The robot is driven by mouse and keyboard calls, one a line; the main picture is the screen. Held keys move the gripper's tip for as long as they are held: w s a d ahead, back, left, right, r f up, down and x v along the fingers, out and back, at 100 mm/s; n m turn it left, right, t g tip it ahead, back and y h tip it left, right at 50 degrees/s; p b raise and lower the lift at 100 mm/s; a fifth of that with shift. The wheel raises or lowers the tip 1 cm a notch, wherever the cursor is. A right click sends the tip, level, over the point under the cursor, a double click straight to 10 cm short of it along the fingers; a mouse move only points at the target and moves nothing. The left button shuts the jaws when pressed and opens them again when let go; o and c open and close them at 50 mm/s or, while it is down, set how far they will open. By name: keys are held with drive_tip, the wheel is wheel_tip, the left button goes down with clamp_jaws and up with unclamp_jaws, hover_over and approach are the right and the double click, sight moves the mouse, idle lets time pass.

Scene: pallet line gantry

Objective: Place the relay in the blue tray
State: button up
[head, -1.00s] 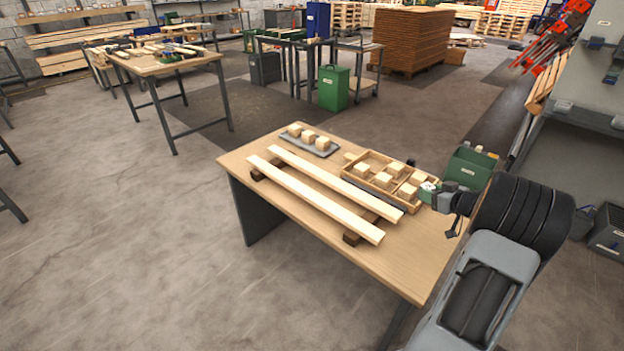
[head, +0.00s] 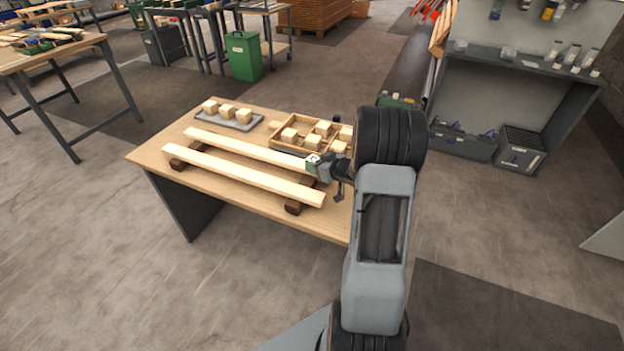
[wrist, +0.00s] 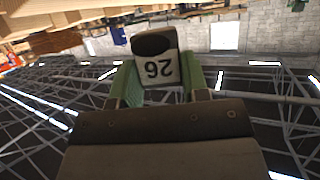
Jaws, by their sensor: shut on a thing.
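My gripper (head: 314,163) is over the right part of the workbench (head: 155,155), by the right end of the rear plank. In the wrist view, its green fingers (wrist: 156,84) are shut on a small white and black block with an upside-down "26" label, which I take to be the relay (wrist: 162,69). In the head view the held block is tiny and its details cannot be made out. I cannot pick out a blue tray in either current view.
Two pale planks (head: 245,175) lie across dark supports on the bench. A wooden crate of blocks (head: 280,146) and a grey tray (head: 238,126) with 3 blocks are behind them. A grey shelf unit (head: 500,62) stands at right. Open floor lies in front and left.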

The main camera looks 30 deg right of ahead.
drive_tip(key=shift+w+a+f, duration=0.1)
drive_tip(key=shift+a+f, duration=0.55)
drive_tip(key=shift+f, duration=0.15)
drive_tip(key=shift+w+a+f+b, duration=0.15)
drive_tip(key=shift+f+b, duration=0.3)
drive_tip(key=shift+f, duration=1.3)
drive_tip(key=shift+f, duration=0.25)
drive_tip(key=o, duration=0.6)
drive_tip(key=shift+a, duration=0.1)
drive_tip(key=shift+o, duration=0.2)
